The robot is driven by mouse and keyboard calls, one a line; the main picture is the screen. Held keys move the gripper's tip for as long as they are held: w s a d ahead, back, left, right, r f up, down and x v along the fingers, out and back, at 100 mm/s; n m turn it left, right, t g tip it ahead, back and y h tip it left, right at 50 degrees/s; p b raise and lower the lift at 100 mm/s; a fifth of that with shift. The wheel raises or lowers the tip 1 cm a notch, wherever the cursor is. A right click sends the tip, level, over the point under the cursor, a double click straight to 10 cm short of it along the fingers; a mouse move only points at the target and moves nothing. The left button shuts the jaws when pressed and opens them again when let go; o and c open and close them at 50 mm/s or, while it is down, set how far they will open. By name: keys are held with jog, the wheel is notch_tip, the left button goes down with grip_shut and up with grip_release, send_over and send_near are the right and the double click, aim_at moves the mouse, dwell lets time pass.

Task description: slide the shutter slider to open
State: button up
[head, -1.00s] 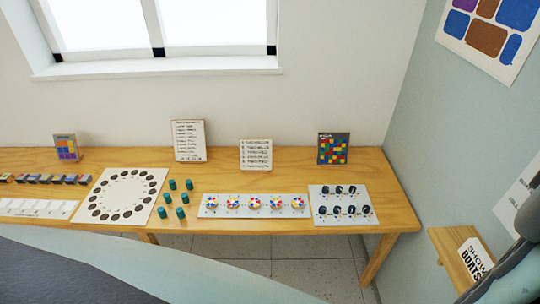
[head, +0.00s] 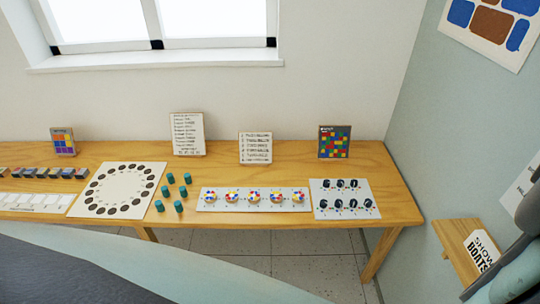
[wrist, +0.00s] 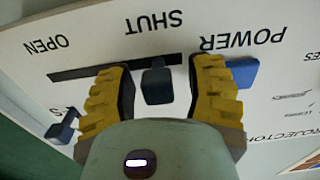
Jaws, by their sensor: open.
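In the wrist view, a white panel (wrist: 120,20) carries upside-down labels reading OPEN, SHUT and POWER. A dark slot (wrist: 85,72) runs from below OPEN to below SHUT. The shutter slider (wrist: 157,85), a dark blue-grey knob, stands at the slot's SHUT end. My gripper (wrist: 161,72) is open, with one yellow finger on each side of the slider. A gap shows between the knob and each finger; I cannot tell the depth.
A blue part (wrist: 243,74) by POWER sits close beside the right finger. Another dark knob (wrist: 63,127) is at the lower left. In the head view, a wooden table (head: 290,165) with boards stands along the wall, and a small wooden shelf (head: 455,240) is at right.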

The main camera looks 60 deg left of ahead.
jog(key=shift+o, duration=0.3)
grip_shut()
dwell(0.4)
